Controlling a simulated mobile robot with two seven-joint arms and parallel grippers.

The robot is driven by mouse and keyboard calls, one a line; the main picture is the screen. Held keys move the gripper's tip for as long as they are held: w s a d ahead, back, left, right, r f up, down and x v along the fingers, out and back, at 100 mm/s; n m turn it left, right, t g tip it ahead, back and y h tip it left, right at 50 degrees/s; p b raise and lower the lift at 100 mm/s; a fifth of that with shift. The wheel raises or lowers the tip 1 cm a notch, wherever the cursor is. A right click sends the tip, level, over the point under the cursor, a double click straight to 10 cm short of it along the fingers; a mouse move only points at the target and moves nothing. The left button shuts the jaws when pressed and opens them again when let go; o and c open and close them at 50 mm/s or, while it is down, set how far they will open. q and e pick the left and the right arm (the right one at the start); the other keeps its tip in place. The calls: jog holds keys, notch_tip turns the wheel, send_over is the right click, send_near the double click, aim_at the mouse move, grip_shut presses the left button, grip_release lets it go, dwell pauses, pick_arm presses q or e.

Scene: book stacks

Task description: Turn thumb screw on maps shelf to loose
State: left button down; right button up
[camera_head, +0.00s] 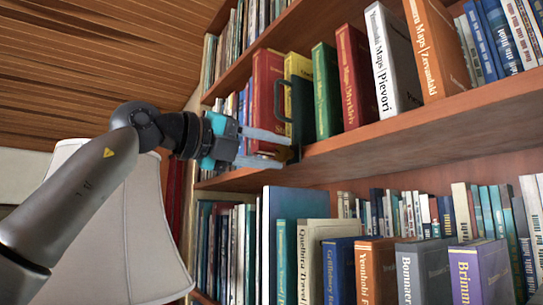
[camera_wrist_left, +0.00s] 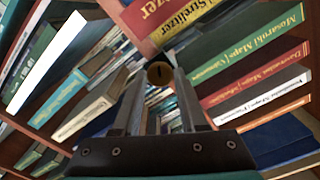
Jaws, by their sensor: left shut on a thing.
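The thumb screw (camera_wrist_left: 160,73) shows in the left wrist view as a round brass-coloured knob with a dark slot, between my fingertips. My left gripper (camera_head: 287,149) reaches in from the left to the front edge of the maps shelf (camera_head: 420,125) in the head view. It also shows in the left wrist view (camera_wrist_left: 159,82), its two fingers shut on the knob from both sides. In the head view the fingers mostly hide the screw. A dark metal bookend (camera_head: 283,98) stands on the shelf just above the fingertips. My right gripper is in neither view.
Map books stand along the shelf, among them a red one (camera_head: 266,88), a green one (camera_head: 326,92) and a white one (camera_head: 391,62). More books fill the shelf below, such as a purple one (camera_head: 482,274). A pale lampshade (camera_head: 128,225) stands behind my left arm.

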pick_arm(q)
jog(key=n+b, duration=0.1)
jog(key=n, duration=0.3)
jog(key=shift+n, duration=0.3)
jog(key=n+b, duration=0.1)
jog(key=n, duration=0.3)
jog(key=shift+b, duration=0.4)
jog(key=shift+n, duration=0.3)
jog(key=shift+c, duration=2.3)
grip_release()
jog(key=shift+a, duration=0.1)
jog(key=shift+s+a, duration=0.25)
jog(key=b+v, duration=0.3)
jog(key=v, duration=1.1)
